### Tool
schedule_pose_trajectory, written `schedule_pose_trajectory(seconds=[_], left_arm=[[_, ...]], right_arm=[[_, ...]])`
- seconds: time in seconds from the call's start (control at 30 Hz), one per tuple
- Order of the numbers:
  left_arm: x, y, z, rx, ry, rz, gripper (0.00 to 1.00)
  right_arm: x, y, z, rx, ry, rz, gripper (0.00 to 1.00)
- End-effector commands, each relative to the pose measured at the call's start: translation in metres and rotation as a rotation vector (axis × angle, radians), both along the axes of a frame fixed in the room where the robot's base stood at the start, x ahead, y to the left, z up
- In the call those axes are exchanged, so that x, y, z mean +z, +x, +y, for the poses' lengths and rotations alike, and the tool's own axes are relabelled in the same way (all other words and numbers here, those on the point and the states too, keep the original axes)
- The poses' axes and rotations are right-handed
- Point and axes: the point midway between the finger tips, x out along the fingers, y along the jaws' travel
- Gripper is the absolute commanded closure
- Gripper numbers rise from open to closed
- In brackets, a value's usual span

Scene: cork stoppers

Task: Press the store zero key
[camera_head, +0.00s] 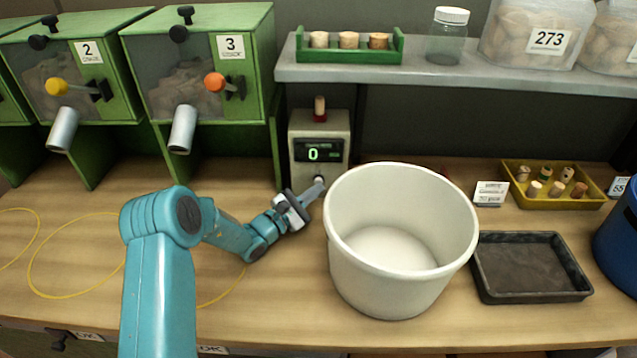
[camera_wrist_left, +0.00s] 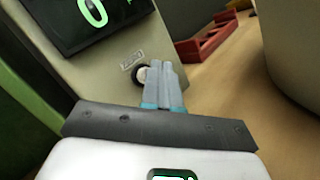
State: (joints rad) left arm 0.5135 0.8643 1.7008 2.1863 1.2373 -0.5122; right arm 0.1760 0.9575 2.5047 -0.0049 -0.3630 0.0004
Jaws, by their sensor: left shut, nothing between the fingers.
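The counter box (camera_head: 306,136) stands at the back of the bench, with a dark display (camera_head: 319,151) showing a green 0. A small round key sits low on its front, partly behind my gripper's tips in the head view. In the left wrist view the key (camera_wrist_left: 139,73) is dark-rimmed with a small label above it. My left gripper (camera_head: 318,184) is shut and empty, its fingertips at the key; I cannot tell whether they touch it. The display also shows in the left wrist view (camera_wrist_left: 92,15). My right gripper is not in view.
A large white tub (camera_head: 400,270) stands right beside my left gripper. A black tray (camera_head: 530,267) and a yellow tray with corks (camera_head: 553,200) lie further right. Green dispensers (camera_head: 205,80) stand at the back left. A shelf (camera_head: 440,74) overhangs behind.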

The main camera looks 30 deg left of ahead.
Motion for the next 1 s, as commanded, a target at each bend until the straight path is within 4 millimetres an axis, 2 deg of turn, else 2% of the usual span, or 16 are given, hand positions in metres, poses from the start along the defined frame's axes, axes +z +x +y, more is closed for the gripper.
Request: schedule_pose_trajectory(seconds=[0.13,0.47,1.0], left_arm=[[0.000,-0.007,-0.003,0.000,-0.001,0.001,1.00],[0.000,-0.009,-0.004,0.000,0.000,0.002,1.00],[0.000,-0.051,-0.024,0.000,-0.001,0.003,1.00]], right_arm=[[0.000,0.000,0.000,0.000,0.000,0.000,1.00],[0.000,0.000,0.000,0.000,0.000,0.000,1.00],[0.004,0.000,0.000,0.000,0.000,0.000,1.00]])
